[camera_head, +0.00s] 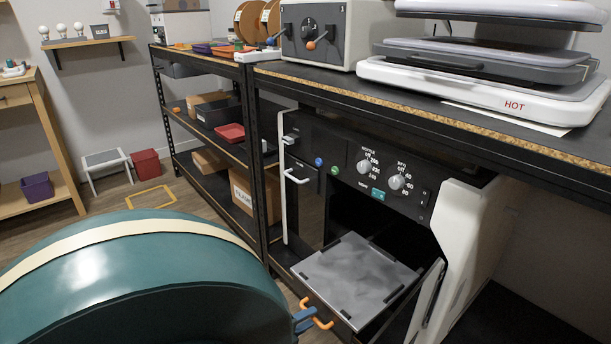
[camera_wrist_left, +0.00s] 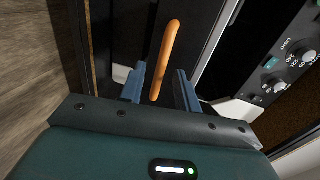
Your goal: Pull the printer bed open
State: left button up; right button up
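The printer (camera_head: 345,165) is a black and white machine under the bench, its front full of knobs. Its grey bed (camera_head: 355,275) juts out of the dark opening below the knobs. An orange handle (camera_head: 322,322) is on the bed's front edge. My left gripper (camera_head: 304,319) is at this handle, its blue fingers partly hidden by my teal arm. In the left wrist view, the gripper (camera_wrist_left: 160,88) is open, with the orange handle (camera_wrist_left: 166,55) between its fingers and gaps on both sides. My right gripper is not in view.
The bench top (camera_head: 400,95) holds a grey control box (camera_head: 315,35) and a white press marked HOT (camera_head: 480,95). A white door (camera_head: 455,255) stands at the opening's right side. Shelves with bins (camera_head: 215,112) are at the left. A red bin (camera_head: 146,166) stands on the floor.

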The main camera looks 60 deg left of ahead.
pick_arm(q)
jog(key=p+v, duration=0.3)
jog(key=v, duration=1)
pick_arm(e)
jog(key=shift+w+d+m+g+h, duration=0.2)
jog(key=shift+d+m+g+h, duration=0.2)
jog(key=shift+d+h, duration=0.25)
pick_arm(q)
jog(key=shift+r, duration=0.1)
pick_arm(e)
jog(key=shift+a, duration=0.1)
pick_arm(q)
jog(key=shift+s, duration=0.15)
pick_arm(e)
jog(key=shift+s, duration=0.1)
